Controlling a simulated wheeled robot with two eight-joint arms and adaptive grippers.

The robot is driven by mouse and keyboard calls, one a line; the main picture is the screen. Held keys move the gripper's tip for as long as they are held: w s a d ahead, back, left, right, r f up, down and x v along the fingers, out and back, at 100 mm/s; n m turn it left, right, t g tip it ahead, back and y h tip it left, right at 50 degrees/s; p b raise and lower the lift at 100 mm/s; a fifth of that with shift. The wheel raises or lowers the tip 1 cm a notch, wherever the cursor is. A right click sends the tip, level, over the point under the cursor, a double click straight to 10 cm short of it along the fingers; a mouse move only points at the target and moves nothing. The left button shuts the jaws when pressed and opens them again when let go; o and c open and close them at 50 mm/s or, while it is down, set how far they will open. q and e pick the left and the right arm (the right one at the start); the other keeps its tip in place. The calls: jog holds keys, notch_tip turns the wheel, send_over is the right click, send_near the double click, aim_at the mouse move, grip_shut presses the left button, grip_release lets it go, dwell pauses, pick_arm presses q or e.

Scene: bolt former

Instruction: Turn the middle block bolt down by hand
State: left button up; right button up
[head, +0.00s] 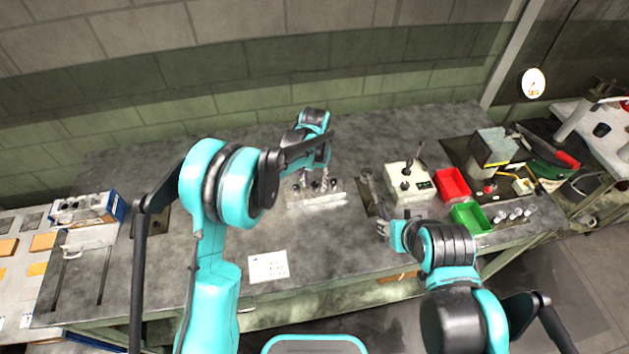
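A light metal block (318,201) with several dark-headed bolts along its top sits on the grey workbench, near the middle. My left gripper (326,182) points down at the block from above, close to the bolts at its middle and right. The fingers are small and blend with the bolts, so I cannot tell whether they touch or grip one. The middle bolt (315,185) is partly lost in this clutter. My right gripper (383,229) hangs near the bench's front edge, right of the block and apart from it. Its fingers are too small to read.
A dark fixture (372,192) stands right of the block, beside a cream box with a lever (407,184). Red (453,184) and green (470,217) bins lie further right. A white sheet (268,266) lies at the front. The bench left of the block looks largely clear.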

aim_at(315, 185)
pick_arm(q)
notch_tip(315, 185, up, 12)
dwell(0.7)
